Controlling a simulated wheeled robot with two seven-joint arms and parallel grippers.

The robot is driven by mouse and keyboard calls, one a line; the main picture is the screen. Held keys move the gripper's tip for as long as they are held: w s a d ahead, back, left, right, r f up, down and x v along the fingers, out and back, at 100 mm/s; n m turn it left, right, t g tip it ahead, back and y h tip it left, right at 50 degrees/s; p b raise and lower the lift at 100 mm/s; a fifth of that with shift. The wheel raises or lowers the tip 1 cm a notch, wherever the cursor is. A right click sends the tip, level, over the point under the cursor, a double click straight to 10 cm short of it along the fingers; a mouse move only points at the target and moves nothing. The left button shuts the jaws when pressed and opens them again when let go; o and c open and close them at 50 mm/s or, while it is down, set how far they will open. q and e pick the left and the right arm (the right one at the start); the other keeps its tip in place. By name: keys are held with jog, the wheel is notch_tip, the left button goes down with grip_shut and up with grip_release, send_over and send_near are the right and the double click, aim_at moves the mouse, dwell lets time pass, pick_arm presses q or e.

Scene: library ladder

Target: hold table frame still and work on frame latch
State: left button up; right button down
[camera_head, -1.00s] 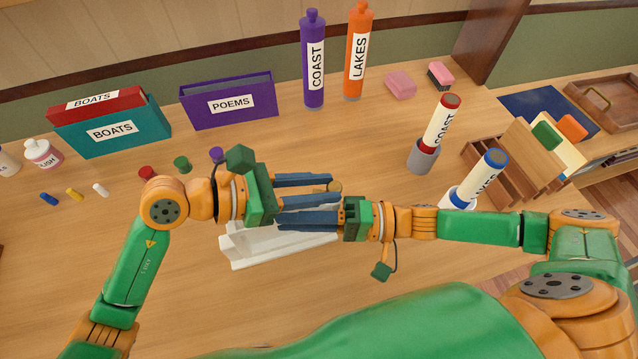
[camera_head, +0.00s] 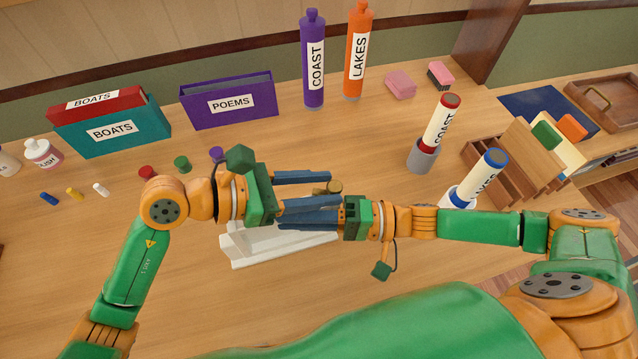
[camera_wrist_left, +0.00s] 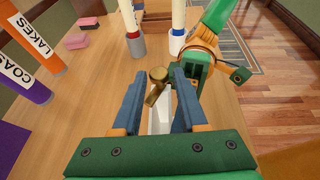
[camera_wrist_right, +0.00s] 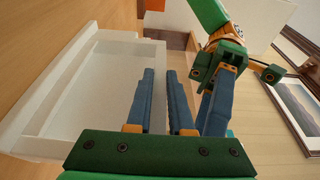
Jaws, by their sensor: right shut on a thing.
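The white table frame (camera_head: 265,252) lies on the table under my grippers; it shows at left in the right wrist view (camera_wrist_right: 45,112). A brass latch (camera_head: 332,187) with a round knob sits at its far side; in the left wrist view the latch (camera_wrist_left: 157,75) stands between the fingertips. My left gripper (camera_head: 331,190) is open, its fingers on either side of the latch, apart from it as far as I can tell. My right gripper (camera_head: 282,219) is shut on the table frame; its fingers partly hide the grip and the frame.
Behind stand a purple POEMS box (camera_head: 230,101), a teal BOATS box (camera_head: 112,130), and upright purple (camera_head: 313,60) and orange (camera_head: 356,50) tubes. Two labelled tubes in holders (camera_head: 437,130) and a wooden organiser (camera_head: 510,165) stand right. The table's left front is clear.

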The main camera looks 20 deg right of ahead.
pick_arm(q)
jog(key=v, duration=1.2)
jog(key=shift+o, duration=1.4)
jog(key=w+d+f+m+g, duration=0.2)
jog(key=w+m+g, duration=0.3)
jog(key=w, duration=0.4)
jog(key=s+d+f+g, duration=0.1)
jog(key=s+d, duration=0.1)
jog(key=d, duration=0.1)
jog(key=s+d+m+g+y, duration=0.1)
jog(key=s+d, duration=0.1)
jog(key=d, duration=0.1)
jog(key=s+d+f, duration=0.1)
jog(key=s+d, duration=0.1)
jog(key=d, duration=0.1)
jog(key=shift+s+d+f+m+g+y, duration=0.15)
jog(key=shift+s+f+m+g+y, duration=0.15)
jog(key=shift+s+f+m+g, duration=0.1)
jog(key=shift+w, duration=0.1)
grip_shut()
